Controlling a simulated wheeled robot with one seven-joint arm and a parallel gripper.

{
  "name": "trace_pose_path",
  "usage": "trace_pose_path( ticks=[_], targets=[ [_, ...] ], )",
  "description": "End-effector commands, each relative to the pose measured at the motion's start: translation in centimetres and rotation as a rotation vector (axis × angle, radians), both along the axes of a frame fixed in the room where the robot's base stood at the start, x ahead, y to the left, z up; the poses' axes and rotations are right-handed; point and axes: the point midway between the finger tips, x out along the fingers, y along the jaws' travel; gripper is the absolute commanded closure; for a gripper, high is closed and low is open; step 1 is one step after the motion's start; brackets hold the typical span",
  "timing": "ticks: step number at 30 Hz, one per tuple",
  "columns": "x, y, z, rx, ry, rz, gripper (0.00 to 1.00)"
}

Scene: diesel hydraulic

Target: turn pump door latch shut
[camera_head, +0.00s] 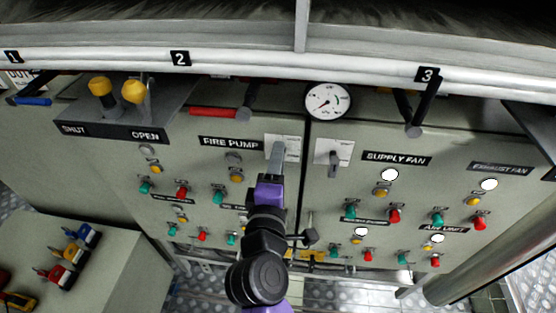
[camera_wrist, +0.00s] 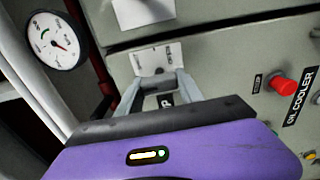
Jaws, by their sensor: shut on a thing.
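The pump door latch sits on a white plate (camera_head: 290,142) at the upper right of the fire pump panel (camera_head: 215,172), beside the seam between two doors. In the wrist view the white plate (camera_wrist: 146,56) lies just beyond my fingertips. My gripper (camera_head: 277,153) reaches up to the plate from below, and its fingers also show in the wrist view (camera_wrist: 160,82). It is shut on the latch handle, which is mostly hidden between the fingers, so its exact angle cannot be told.
A second latch (camera_head: 335,157) is on the door to the right. A round gauge (camera_head: 328,101) is above it, and a red-handled lever (camera_head: 213,112) is at upper left. Buttons and lamps cover both panels. A white rail (camera_head: 240,63) crosses above.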

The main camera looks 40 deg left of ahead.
Motion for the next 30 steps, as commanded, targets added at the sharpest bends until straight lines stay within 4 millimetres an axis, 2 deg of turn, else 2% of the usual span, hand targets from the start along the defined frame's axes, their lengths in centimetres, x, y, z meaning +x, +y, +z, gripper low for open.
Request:
trace_pose_path(
  ticks=[5,6,9,20,30],
  targets=[
    [-0.1,0.1,-0.2,-0.004,0.0,0.002,0.97],
    [-0.1,0.1,-0.2,-0.004,0.0,0.002,0.51],
    [-0.1,0.1,-0.1,-0.003,0.001,0.001,0.35],
    [-0.4,-0.2,-0.1,0.0,0.0,0.001,0.35],
    [-4.7,-2.8,-0.3,0.0,0.001,0.001,0.35]
  ],
)
